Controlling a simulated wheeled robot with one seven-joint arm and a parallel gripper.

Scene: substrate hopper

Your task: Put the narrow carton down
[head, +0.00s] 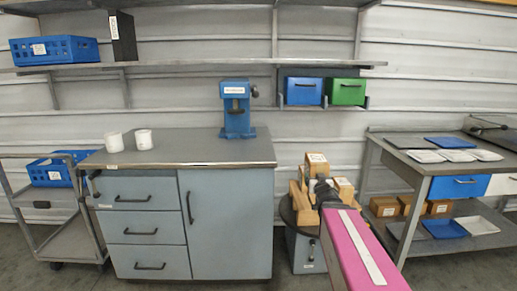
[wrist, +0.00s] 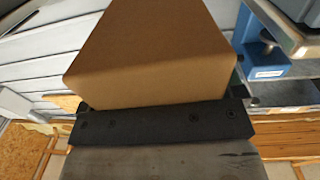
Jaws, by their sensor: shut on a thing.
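The narrow carton (wrist: 155,55) is plain brown and fills the upper middle of the wrist view. My gripper (wrist: 160,104) is shut on it, with a dark finger at each side of its near end. The carton's far end is out of that view, and what lies beneath it cannot be seen. In the head view my gripper (head: 323,192) is small, at the end of my pink arm, among several brown cartons and blocks. I cannot tell there which carton is held, or whether it touches anything.
Right is a workbench (head: 400,155) with trays. Blue and green bins (head: 346,92) hang above.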

